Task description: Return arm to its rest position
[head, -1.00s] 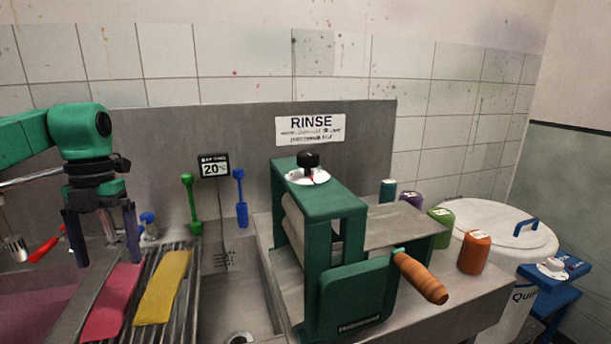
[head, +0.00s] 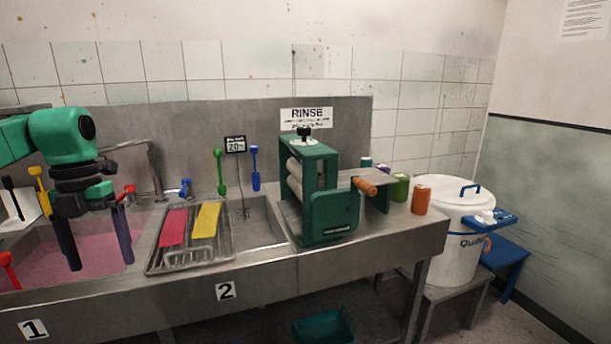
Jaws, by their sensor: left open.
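My left gripper (head: 96,243) hangs at the left of the head view with its two dark fingers apart and nothing between them. It is in front of the left sink (head: 100,262), which holds pink liquid. My left arm (head: 62,140) is green and comes in from the left edge. My right gripper is not in view.
A pink strip (head: 173,227) and a yellow strip (head: 206,220) lie on a metal rack (head: 185,258) right of the gripper. A tall faucet (head: 153,165) stands behind. A green roller press (head: 325,205), several spools and a white bucket (head: 450,245) are farther right.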

